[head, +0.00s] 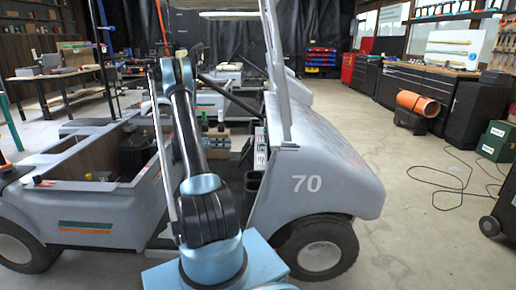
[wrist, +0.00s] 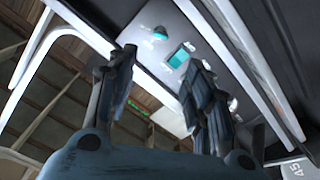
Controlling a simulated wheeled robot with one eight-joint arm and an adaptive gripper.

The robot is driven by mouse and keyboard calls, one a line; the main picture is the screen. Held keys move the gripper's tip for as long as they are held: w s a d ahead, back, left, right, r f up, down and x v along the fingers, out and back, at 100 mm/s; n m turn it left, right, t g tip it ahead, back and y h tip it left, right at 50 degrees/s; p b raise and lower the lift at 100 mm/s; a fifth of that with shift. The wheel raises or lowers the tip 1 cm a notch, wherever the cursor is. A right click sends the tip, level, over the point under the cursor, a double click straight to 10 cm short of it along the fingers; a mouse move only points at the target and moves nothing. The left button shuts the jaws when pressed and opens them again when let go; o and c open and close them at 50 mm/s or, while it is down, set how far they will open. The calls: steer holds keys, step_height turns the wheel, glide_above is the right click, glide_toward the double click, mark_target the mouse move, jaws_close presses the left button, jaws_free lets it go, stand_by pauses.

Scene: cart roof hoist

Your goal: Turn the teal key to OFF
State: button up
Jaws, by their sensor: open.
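In the wrist view, a pale control panel (wrist: 150,58) appears tilted in front of my gripper. A small teal piece (wrist: 160,33), which looks like the teal key, sits near its top. A rectangular teal piece (wrist: 178,57) lies below it to the right. The OFF marking is not readable. My gripper (wrist: 161,57) is open, with nothing visible between its dark fingers. The teal key appears beyond the fingertips and apart from them. The right finger covers part of the panel. In the head view, the panel (head: 261,148) shows small on the cart's dash; my gripper cannot be made out.
The grey cart (head: 330,165) marked 70 stands close to my arm, with its roof post (head: 274,70) beside the panel. A bench (head: 60,75) stands at the left.

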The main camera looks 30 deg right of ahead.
glide_toward(263, 145)
steer(key=w+f+x, duration=0.1)
steer(key=x, duration=0.7)
steer(key=shift+d, duration=0.3)
steer(key=shift+w, duration=0.15)
steer(key=c, duration=1)
